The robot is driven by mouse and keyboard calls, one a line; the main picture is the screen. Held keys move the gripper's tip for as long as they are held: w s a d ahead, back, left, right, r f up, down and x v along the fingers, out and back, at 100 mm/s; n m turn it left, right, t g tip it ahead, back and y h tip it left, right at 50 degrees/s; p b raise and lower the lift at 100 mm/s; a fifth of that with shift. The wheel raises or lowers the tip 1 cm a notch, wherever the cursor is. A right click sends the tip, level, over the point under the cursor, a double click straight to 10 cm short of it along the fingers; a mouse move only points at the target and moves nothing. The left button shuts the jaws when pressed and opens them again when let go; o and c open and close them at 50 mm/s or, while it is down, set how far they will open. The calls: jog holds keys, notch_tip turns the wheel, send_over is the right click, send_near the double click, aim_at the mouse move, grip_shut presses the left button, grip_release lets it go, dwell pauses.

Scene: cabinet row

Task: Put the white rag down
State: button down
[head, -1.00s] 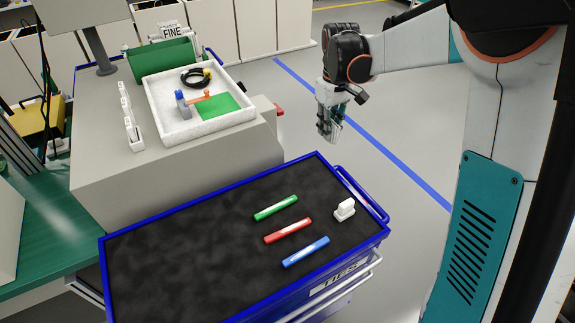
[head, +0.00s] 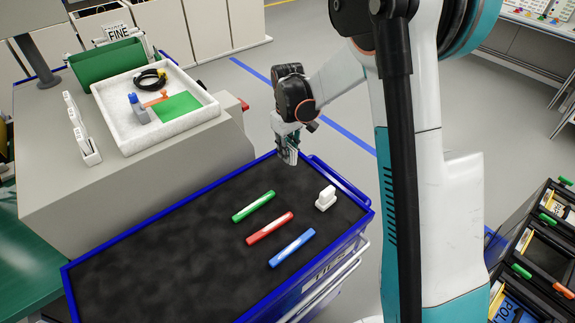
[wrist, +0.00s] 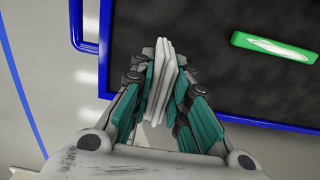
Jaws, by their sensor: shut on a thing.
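My gripper (head: 288,152) hangs over the far right edge of the blue cart with a black mat (head: 130,262). In the wrist view my gripper (wrist: 165,85) is shut on the white rag (wrist: 160,80), which shows as pale folded layers between the teal-padded fingers. The rag is held at the cart's blue rim in that view; I cannot tell its exact height. In the head view the rag is hardly visible, hidden by the fingers.
Green (head: 253,206), red (head: 269,228) and blue (head: 292,248) markers and a white block-like item (head: 326,198) lie on the mat. Its left part is clear. A white tray (head: 205,108) with a cable, green sheet and tool stands on the grey cabinet beyond.

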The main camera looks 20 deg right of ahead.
jog(key=shift+f+b, duration=0.7)
jog(key=shift+f, duration=1.7)
jog(key=shift+f, duration=0.15)
jog(key=c, duration=1.5)
grip_release()
jog(key=shift+c, duration=0.2)
